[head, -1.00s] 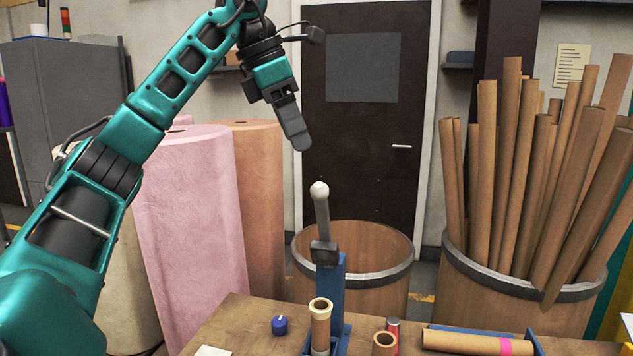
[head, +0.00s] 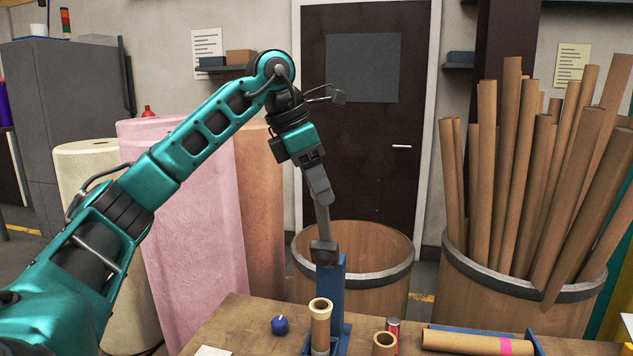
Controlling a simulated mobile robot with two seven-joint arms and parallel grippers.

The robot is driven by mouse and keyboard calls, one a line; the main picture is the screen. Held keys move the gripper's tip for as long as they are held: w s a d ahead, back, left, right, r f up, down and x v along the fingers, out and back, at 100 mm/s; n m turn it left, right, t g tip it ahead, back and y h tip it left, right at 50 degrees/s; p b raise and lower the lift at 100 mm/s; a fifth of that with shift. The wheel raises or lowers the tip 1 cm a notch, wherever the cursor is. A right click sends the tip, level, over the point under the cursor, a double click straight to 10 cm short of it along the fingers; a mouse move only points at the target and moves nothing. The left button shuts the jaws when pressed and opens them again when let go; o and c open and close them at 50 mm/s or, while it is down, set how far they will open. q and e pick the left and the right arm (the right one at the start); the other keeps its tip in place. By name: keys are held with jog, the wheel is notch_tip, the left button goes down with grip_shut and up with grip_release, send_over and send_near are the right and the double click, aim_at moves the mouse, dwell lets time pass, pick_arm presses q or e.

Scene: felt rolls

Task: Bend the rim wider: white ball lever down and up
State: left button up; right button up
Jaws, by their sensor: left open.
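The blue press (head: 339,285) stands on the wooden table, with a dark block (head: 324,252) at its head. Its grey lever (head: 322,220) stands nearly upright. My left gripper (head: 322,196) is open, pointing down at the lever's top end. The white ball is hidden behind or between its fingers; I cannot tell whether they touch it. A brown cardboard tube (head: 321,325) with a pale rim stands upright in the press below the head. My right gripper is out of view.
On the table (head: 235,320) are a blue knob-like piece (head: 280,325), a short tube (head: 384,344), a red can (head: 393,328) and a lying tube with a pink band (head: 470,342). A wooden barrel (head: 375,265) stands behind the press. Large felt rolls (head: 190,240) stand left.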

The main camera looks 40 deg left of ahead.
pick_arm(q)
jog(key=shift+c, duration=0.3)
grip_shut()
dwell(0.3)
